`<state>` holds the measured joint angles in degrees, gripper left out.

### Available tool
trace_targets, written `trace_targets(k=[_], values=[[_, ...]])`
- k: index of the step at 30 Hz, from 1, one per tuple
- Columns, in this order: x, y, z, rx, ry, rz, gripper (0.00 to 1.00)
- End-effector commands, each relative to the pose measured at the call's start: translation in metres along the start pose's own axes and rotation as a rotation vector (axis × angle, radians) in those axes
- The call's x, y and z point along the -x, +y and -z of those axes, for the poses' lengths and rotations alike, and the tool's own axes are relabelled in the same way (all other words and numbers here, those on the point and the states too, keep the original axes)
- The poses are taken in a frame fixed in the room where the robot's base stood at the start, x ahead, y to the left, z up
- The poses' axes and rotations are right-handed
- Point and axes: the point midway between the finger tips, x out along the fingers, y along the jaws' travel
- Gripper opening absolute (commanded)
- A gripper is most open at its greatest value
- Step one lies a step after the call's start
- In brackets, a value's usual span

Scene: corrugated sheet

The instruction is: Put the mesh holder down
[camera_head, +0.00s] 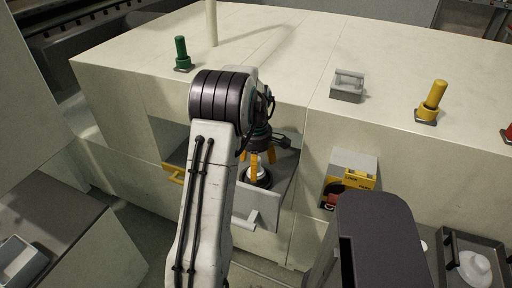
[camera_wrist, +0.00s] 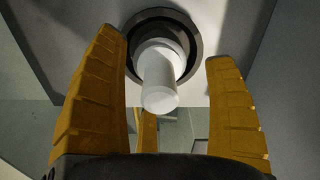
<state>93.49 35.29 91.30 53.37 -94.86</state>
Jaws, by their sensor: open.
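A white piece with a rounded knob and a dark ring around its base, apparently the mesh holder (camera_head: 260,180), stands in an open drawer (camera_head: 284,182). In the wrist view the white knob (camera_wrist: 159,88) points towards the camera. My gripper (camera_head: 263,170) reaches down into the drawer, just above the piece. Its yellow fingers are spread in the wrist view (camera_wrist: 166,48), on either side of the knob, with visible gaps. A third finger shows partly behind the knob. My gripper is open and holds nothing. My arm hides part of the drawer.
The pale counter carries a green peg (camera_head: 181,54), a grey handled block (camera_head: 348,86) and a yellow peg (camera_head: 432,100). A yellow-and-grey box (camera_head: 350,178) is right of the drawer. A dark tray (camera_head: 451,278) with white pieces stands lower right. The drawer walls stand close around my gripper.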

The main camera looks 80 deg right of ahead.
Motion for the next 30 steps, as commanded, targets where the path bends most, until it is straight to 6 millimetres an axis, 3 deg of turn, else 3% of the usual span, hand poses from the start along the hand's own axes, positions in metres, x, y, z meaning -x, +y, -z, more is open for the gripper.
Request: trace_targets(k=[6, 15, 30], values=[[0.04, 0.001, 0.0, 0.0, 0.0, -0.005, 0.78], [0.077, 0.001, 0.0, 0.0, 0.0, -0.003, 0.78], [0.088, 0.0, 0.002, 0.001, 0.0, -0.001, 0.78]])
